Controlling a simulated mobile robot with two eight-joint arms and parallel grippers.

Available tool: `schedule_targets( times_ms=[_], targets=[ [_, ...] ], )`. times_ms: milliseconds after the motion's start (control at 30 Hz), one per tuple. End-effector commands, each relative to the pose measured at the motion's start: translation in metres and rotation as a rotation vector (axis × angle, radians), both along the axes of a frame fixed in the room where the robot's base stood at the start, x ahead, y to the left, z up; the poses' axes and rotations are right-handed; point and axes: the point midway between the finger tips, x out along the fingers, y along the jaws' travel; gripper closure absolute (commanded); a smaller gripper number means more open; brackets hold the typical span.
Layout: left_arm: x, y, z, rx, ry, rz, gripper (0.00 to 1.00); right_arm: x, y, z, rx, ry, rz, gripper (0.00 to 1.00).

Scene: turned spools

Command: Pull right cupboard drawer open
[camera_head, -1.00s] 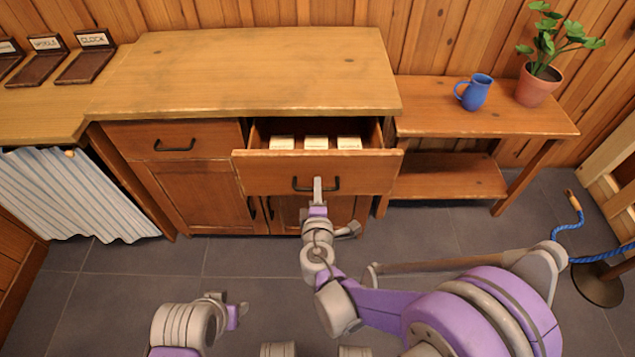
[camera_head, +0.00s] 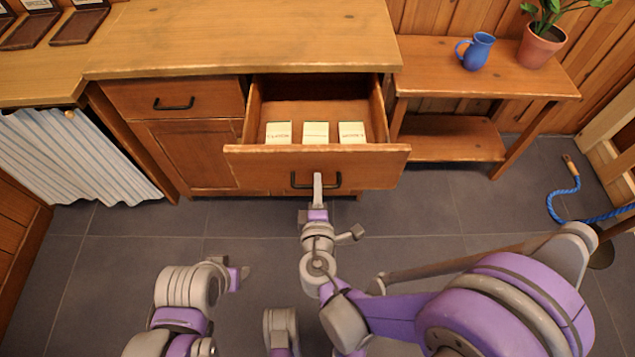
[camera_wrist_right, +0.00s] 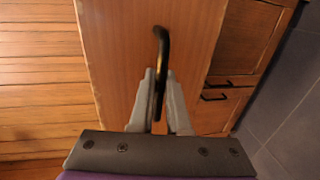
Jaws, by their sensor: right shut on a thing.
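The right cupboard drawer (camera_head: 238,165) is pulled well out, with its front facing me. Inside it, three small white boxes (camera_head: 315,132) stand in a row just behind the front. My right gripper (camera_head: 318,180) is shut on the drawer's black handle (camera_head: 337,180). In the right wrist view the two grey fingers (camera_wrist_right: 160,95) sit either side of the dark handle bar (camera_wrist_right: 162,50). My left gripper (camera_head: 240,278) hangs free over the floor, away from the cupboard; its jaw opening is unclear.
The left drawer (camera_head: 190,97) is closed, with a cupboard door below. A side table (camera_head: 520,85) at right holds a blue jug (camera_head: 474,52) and a potted plant (camera_head: 540,45). A blue rope (camera_head: 574,190) is at far right. The grey floor before the cupboard is open.

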Motion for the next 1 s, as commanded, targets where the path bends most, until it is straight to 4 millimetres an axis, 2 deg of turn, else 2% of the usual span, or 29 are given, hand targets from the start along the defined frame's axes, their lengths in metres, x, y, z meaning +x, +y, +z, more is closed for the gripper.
schedule_targets(
  times_ms=[133, 167, 300, 333, 667, 767, 1000],
  targets=[
    [0.000, 0.000, 0.000, 0.000, 0.000, 0.000, 0.50, 0.000, 0.000, 0.000, -0.001, 0.000, 0.000, 1.00],
    [0.000, 0.000, 0.000, 0.000, 0.000, 0.000, 0.50, 0.000, 0.000, 0.000, -0.001, 0.000, 0.000, 0.84],
    [0.000, 0.000, 0.000, 0.000, 0.000, 0.000, 0.50, 0.000, 0.000, 0.000, -0.001, 0.000, 0.000, 0.58],
    [0.000, 0.000, 0.000, 0.000, 0.000, 0.000, 0.50, 0.000, 0.000, 0.000, 0.000, 0.000, 0.000, 0.55],
    [0.000, 0.000, 0.001, 0.000, 0.000, 0.000, 0.50, -0.003, 0.000, 0.001, 0.000, 0.000, 0.001, 0.55],
    [0.000, 0.000, 0.003, 0.000, -0.001, 0.000, 0.50, -0.013, 0.001, 0.003, 0.001, 0.000, 0.003, 0.55],
    [-0.001, 0.000, 0.010, 0.000, -0.003, 0.000, 0.50, -0.061, 0.001, 0.014, 0.002, 0.000, 0.006, 0.55]
  ],
)
